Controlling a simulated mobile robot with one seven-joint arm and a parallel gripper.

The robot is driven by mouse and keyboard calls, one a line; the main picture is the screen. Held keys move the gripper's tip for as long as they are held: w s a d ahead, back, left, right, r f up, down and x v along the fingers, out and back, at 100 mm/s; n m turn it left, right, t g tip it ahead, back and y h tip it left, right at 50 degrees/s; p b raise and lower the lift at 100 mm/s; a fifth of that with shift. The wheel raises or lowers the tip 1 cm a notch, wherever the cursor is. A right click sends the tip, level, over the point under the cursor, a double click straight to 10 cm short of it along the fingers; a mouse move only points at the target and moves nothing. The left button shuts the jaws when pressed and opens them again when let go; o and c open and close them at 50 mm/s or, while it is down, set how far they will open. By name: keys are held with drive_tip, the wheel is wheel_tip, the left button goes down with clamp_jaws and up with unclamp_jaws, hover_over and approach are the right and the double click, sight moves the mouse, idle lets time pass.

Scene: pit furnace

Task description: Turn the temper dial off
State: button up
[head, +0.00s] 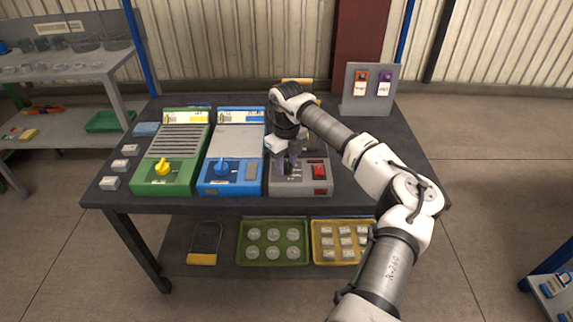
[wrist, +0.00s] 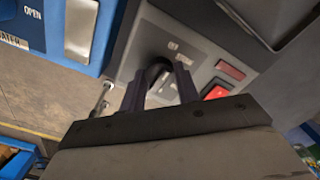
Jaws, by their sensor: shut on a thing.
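The grey unit (head: 302,191) stands at the right of three units on the dark workbench. Its black dial (wrist: 158,68) shows between my fingers in the wrist view, on the grey panel. My gripper (head: 287,164) reaches down over this unit and is shut on the black dial; its fingertips (wrist: 159,80) sit on either side of it. A small label beside the dial is too small to read, so I cannot tell its setting.
A red button (wrist: 216,92) sits right of the dial. The blue unit (head: 232,187) with a blue dial (head: 221,168) stands close at left, then the green unit (head: 179,187) with a yellow dial (head: 162,168). A sign board (head: 367,104) with two tags stands behind.

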sight(286, 163)
drive_tip(key=shift+n, duration=0.6)
drive_tip(key=o, duration=1)
drive_tip(key=shift+c, duration=0.2)
wheel_tip(286, 163, up, 14)
drive_tip(key=b, duration=0.1)
drive_tip(key=shift+b, duration=0.3)
